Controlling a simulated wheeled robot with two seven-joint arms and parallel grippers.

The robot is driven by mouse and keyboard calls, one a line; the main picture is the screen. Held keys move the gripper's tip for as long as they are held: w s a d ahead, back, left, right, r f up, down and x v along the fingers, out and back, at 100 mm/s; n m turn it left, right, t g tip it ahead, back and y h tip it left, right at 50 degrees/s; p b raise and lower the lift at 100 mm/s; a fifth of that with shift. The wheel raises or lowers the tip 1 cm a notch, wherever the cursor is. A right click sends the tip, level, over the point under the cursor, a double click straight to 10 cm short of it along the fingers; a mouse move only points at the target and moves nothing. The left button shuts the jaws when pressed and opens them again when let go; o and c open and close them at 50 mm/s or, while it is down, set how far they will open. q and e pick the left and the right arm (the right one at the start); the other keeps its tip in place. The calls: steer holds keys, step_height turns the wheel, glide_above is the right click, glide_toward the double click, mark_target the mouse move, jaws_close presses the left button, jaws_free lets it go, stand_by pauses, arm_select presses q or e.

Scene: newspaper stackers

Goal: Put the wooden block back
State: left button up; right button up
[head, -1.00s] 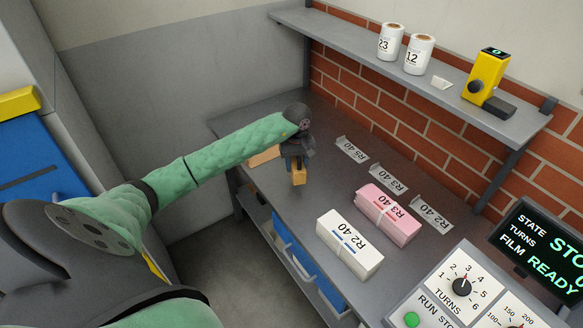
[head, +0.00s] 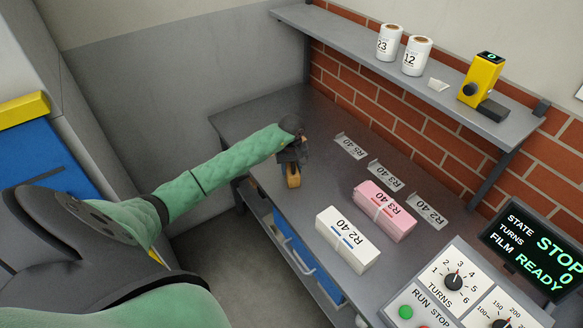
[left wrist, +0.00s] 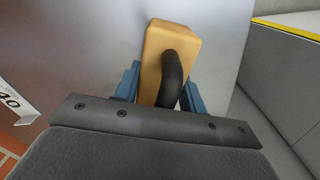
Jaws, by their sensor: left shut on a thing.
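The wooden block (head: 293,178) is tan and hangs upright below my left gripper (head: 291,162), near the table's front edge toward its far left end. In the left wrist view the wooden block (left wrist: 166,42) shows a dark curved handle (left wrist: 171,78) on its face. The blue fingers of my left gripper (left wrist: 160,90) flank the block, shut on it. Whether the block's lower end touches the table is unclear. My right gripper is out of view.
The grey table (head: 325,190) has bare room around the block. To the right are a white bundle (head: 348,240), a pink bundle (head: 385,212), several paper labels (head: 386,177) and a control panel (head: 455,290). A shelf (head: 350,38) runs along the brick wall behind.

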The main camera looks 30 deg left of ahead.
arm_select(q)
steer(key=shift+f, duration=0.1)
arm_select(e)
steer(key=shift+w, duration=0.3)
arm_select(q)
steer(key=o, duration=1.1)
steer(key=shift+o, duration=0.2)
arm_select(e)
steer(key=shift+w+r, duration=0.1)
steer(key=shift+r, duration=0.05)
arm_select(q)
steer(key=shift+r, duration=0.2)
steer(key=shift+r+b, duration=0.2)
steer(key=shift+b, duration=0.1)
step_height(320, 180, up, 4)
steer(key=b, duration=0.2)
steer(key=shift+a+b, duration=0.1)
steer(key=shift+b, duration=0.2)
step_height(320, 180, up, 6)
steer(key=shift+f+b, duration=0.25)
steer(key=shift+b, duration=0.95)
steer(key=shift+r+b, duration=0.3)
steer(key=shift+r, duration=0.7)
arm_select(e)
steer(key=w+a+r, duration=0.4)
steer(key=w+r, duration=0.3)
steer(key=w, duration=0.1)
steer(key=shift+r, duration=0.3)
